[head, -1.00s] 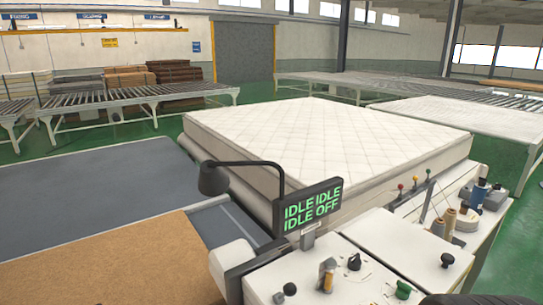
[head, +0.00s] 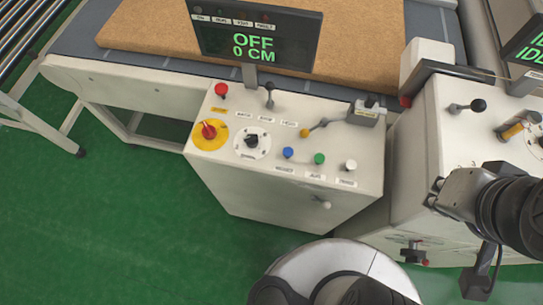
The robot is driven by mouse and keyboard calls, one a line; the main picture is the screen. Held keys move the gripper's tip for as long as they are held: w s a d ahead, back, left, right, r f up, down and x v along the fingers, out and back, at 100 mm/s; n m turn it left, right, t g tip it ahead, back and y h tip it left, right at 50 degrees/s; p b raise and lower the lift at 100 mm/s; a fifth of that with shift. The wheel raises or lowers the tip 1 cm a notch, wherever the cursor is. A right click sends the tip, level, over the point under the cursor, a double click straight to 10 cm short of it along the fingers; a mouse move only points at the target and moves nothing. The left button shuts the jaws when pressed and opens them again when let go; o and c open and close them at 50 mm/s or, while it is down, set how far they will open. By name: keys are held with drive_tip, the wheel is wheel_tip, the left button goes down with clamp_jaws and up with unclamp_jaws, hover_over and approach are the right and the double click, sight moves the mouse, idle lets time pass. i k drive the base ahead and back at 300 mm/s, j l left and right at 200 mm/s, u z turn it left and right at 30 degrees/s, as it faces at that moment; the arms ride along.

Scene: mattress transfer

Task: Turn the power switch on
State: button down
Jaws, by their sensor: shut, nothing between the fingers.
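A white control console (head: 290,195) stands in the middle of the head view. A red rotary knob (head: 209,130) on a round yellow plate is at its left side and looks like the power switch; the label above it is too small to read. The display (head: 255,45) behind the console reads "OFF" and "0 CM". My gripper (head: 437,195) is at the right, shut and empty, above the neighbouring white console. It is well to the right of the red knob and apart from it.
Green floor (head: 110,220) is clear at the left.

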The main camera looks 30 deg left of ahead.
sight(209, 131)
drive_tip(key=k+u, duration=0.1)
drive_tip(key=u, duration=1)
drive_tip(key=j+z, duration=0.5)
drive_tip(key=j, duration=0.25)
drive_tip(key=l+u, duration=0.5)
drive_tip(key=l, duration=0.25)
